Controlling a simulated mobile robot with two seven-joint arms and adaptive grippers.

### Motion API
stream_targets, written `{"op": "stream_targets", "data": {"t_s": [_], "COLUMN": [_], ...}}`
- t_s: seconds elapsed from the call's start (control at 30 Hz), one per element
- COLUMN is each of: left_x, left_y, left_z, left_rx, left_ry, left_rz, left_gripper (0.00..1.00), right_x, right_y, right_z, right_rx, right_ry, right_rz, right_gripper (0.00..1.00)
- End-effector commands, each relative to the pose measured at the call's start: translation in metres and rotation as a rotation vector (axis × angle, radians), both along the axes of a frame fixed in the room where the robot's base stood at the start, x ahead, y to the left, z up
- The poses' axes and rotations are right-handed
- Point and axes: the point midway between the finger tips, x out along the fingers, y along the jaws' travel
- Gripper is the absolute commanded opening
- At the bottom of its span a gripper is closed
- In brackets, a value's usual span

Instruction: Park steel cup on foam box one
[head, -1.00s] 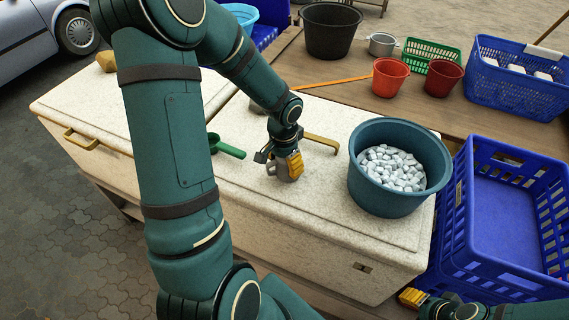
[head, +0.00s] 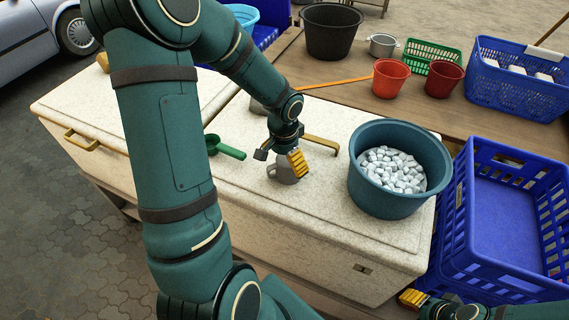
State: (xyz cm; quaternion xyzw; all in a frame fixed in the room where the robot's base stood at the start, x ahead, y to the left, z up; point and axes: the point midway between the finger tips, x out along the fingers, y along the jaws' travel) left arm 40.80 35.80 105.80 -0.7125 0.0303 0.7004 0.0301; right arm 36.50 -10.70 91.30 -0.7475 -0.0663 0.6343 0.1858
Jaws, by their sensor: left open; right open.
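The grey steel cup (head: 284,174) stands upright on the white speckled lid of the right-hand foam box (head: 330,218), left of the blue tub. A second foam box (head: 75,105) stands to its left; no label shows which is number one. My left gripper (head: 279,160) is open above the cup, with its fingers spread to either side of the cup's upper part. Whether a finger touches the cup, I cannot tell. My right gripper (head: 414,298) is open at the bottom right, far from the cup and partly out of frame.
A blue tub (head: 362,190) of white pieces and a green scoop (head: 230,152) share the lid. A blue crate (head: 490,262) stands at right. Behind are red pots (head: 390,80), a green basket (head: 430,52), a metal pot (head: 382,45) and a black bucket (head: 331,32).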

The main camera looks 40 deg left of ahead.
Motion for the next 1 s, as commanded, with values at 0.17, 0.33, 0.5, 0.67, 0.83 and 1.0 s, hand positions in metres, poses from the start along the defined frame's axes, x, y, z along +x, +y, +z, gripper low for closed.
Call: {"op": "stream_targets", "data": {"t_s": [0.17, 0.33, 0.5, 0.67, 0.83, 1.0], "left_x": [0.0, -0.001, -0.001, -0.002, -0.002, -0.002], "left_y": [0.0, 0.0, 0.0, 0.0, 0.0, 0.0], "left_z": [0.041, 0.072, 0.091, 0.098, 0.098, 0.098], "left_rx": [0.001, 0.001, 0.001, -0.001, -0.001, -0.001], "left_ry": [-0.006, -0.005, -0.002, -0.001, 0.0, 0.0], "left_rz": [0.0, 0.0, -0.001, -0.001, -0.001, -0.001], "left_gripper": [1.0, 1.0, 1.0, 1.0, 1.0, 1.0], "right_x": [0.0, 0.0, 0.0, 0.0, 0.0, 0.0], "right_y": [0.0, 0.0, 0.0, 0.0, 0.0, 0.0], "right_z": [0.005, 0.008, 0.009, 0.009, 0.009, 0.009], "right_rx": [0.0, 0.001, 0.001, 0.001, 0.001, 0.001], "right_ry": [0.0, 0.0, 0.0, 0.0, 0.0, 0.0], "right_rz": [0.001, 0.001, 0.002, 0.002, 0.002, 0.002], "right_gripper": [0.47, 0.47, 0.47, 0.47, 0.47, 0.47]}}
